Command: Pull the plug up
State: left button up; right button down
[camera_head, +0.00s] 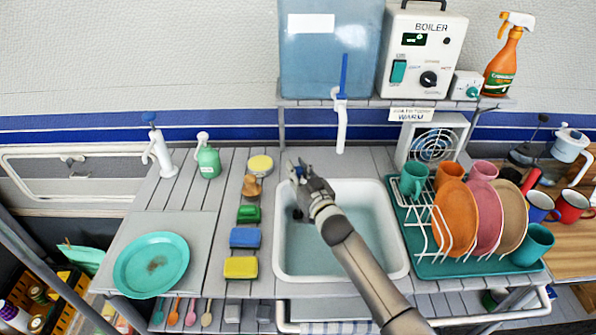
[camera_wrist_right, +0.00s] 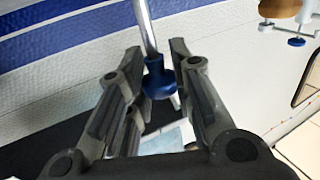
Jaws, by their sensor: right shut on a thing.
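My right gripper (camera_head: 295,168) is over the back left corner of the sink (camera_head: 396,262), with its arm coming up from the lower right across the basin. In the right wrist view, a blue knob-like piece on a thin metal rod, which looks like the plug (camera_wrist_right: 158,80), sits between the two fingers of the gripper (camera_wrist_right: 155,50). The gripper is shut on it. In the head view, the fingers largely hide the held part. A small dark spot shows in the basin just below the gripper. My left gripper is not in view.
Sponges (camera_head: 244,237) and a brush (camera_head: 252,186) lie left of the sink. A teal plate (camera_head: 150,264) is farther left. A loaded dish rack (camera_head: 425,268) stands close on the right. A white tap (camera_head: 341,125) hangs behind the sink, below the boiler shelf.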

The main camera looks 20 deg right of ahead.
jog(key=c, duration=1.2)
grip_release()
jog(key=s, duration=0.4)
jog(key=s+d, duration=0.1)
jog(key=s, duration=0.7)
jog(key=shift+d, duration=0.2)
